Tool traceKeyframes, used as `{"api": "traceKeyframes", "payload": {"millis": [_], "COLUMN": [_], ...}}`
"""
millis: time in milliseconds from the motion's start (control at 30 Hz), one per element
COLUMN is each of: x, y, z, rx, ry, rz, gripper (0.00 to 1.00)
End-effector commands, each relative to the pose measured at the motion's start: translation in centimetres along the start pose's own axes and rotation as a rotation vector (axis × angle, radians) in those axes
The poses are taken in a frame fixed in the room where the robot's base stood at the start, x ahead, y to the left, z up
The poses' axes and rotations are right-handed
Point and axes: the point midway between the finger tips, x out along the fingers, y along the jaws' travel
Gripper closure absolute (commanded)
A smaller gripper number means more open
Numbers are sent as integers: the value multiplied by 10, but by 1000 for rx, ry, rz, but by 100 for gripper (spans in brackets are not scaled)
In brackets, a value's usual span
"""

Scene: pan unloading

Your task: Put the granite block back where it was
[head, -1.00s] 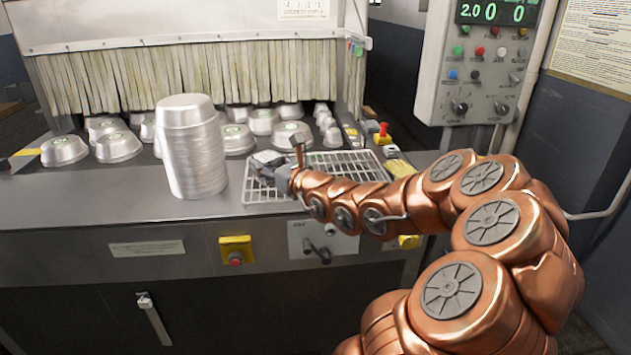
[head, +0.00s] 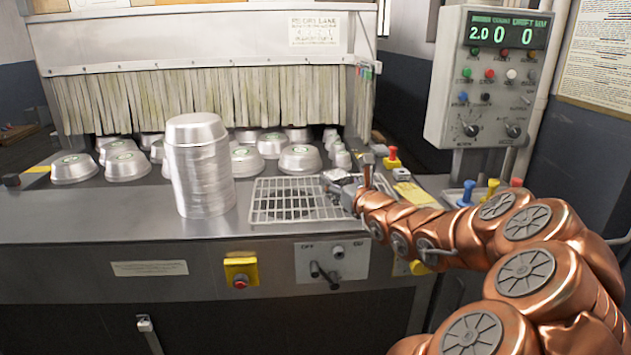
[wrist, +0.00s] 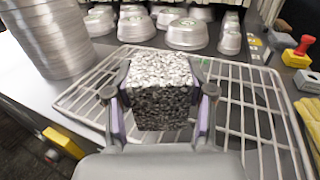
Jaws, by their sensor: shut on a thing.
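The granite block (wrist: 160,72) is a speckled grey-and-white cube, seen in the wrist view between the two fingers of my gripper. My gripper (head: 338,182) is shut on it. In the head view the gripper is over the right part of the wire rack (head: 262,210), and the block is small and partly hidden there. The rack's bars also show around the block in the wrist view (wrist: 85,98). I cannot tell whether the block's underside touches the rack.
A tall stack of metal pans (head: 200,165) stands left of the rack. Several upturned pans (head: 125,166) lie behind, before a strip curtain (head: 210,100). A control box (head: 495,75) is at right.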

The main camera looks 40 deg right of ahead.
Motion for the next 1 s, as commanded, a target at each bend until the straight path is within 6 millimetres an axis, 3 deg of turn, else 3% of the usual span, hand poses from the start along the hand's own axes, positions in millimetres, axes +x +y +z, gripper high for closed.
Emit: {"api": "traceKeyframes", "payload": {"millis": [533, 933, 1000], "x": [93, 118, 117], "y": [3, 2, 1], "z": [-6, -8, -18], "rx": [-2, -2, -2], "ry": [-4, -4, 2], "rz": [4, 3, 1], "gripper": [100, 100, 100]}}
